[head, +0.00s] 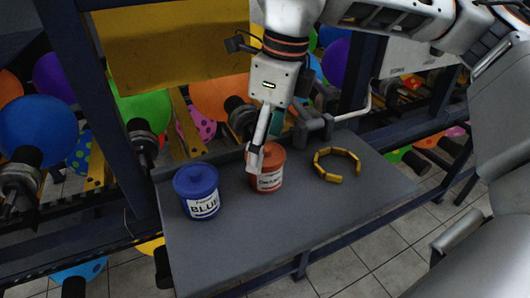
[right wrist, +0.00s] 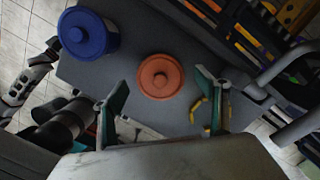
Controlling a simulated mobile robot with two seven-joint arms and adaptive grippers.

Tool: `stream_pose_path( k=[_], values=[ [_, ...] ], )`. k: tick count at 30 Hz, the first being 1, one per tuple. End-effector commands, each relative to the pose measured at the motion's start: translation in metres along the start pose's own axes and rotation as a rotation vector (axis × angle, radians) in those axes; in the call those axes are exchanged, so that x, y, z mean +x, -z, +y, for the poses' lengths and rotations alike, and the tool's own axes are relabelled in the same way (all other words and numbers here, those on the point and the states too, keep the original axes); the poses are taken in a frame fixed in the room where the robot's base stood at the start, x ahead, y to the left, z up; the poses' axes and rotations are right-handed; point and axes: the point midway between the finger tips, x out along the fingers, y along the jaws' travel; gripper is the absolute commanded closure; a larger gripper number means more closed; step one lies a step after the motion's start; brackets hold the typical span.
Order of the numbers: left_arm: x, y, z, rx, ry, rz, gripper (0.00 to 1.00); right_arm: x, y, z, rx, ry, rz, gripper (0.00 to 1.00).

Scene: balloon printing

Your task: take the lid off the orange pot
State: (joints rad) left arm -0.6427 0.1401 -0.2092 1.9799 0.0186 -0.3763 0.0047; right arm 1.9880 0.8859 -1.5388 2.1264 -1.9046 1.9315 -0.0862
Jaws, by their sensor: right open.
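The orange pot (head: 268,176) stands upright on the grey table with its lid on. In the right wrist view its round orange lid (right wrist: 160,76) with a central knob faces the camera. My right gripper (head: 255,158) points down at the pot in the head view, its finger overlapping the pot's left side. In the right wrist view the right gripper (right wrist: 163,84) is open, with its two fingers apart on either side of the lid and nothing between them gripped. A white and black part at the left of that view looks like my left arm (right wrist: 30,84); its fingers are too small to read.
A blue pot (head: 198,190) stands left of the orange pot. A yellow segmented ring (head: 338,164) lies to its right, near a grey pipe fitting (head: 314,125). The grey table (head: 300,222) is clear in front. Racks with balloons stand behind.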

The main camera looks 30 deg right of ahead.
Motion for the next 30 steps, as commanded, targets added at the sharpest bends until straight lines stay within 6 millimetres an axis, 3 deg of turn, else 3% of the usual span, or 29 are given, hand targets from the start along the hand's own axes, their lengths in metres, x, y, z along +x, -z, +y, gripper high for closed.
stream_pose_path(
  k=[5,6,9,23,30],
  values=[
    [0.000,0.001,-0.001,0.000,0.001,0.001,0.60,0.000,0.000,0.000,0.000,0.000,0.000,0.27],
    [0.000,0.001,-0.001,0.000,0.001,0.001,0.60,0.000,0.000,0.000,0.000,0.000,-0.001,0.37],
    [0.000,0.001,-0.001,0.000,0.001,0.001,0.60,0.000,0.000,0.000,0.000,0.000,-0.001,0.55],
    [0.000,0.002,-0.001,0.000,0.002,0.003,0.60,-0.005,-0.001,0.000,0.000,0.001,-0.002,0.55],
    [-0.002,0.007,-0.002,-0.003,0.002,0.007,0.60,-0.034,-0.006,0.000,0.000,0.003,-0.005,0.55]
  ],
)
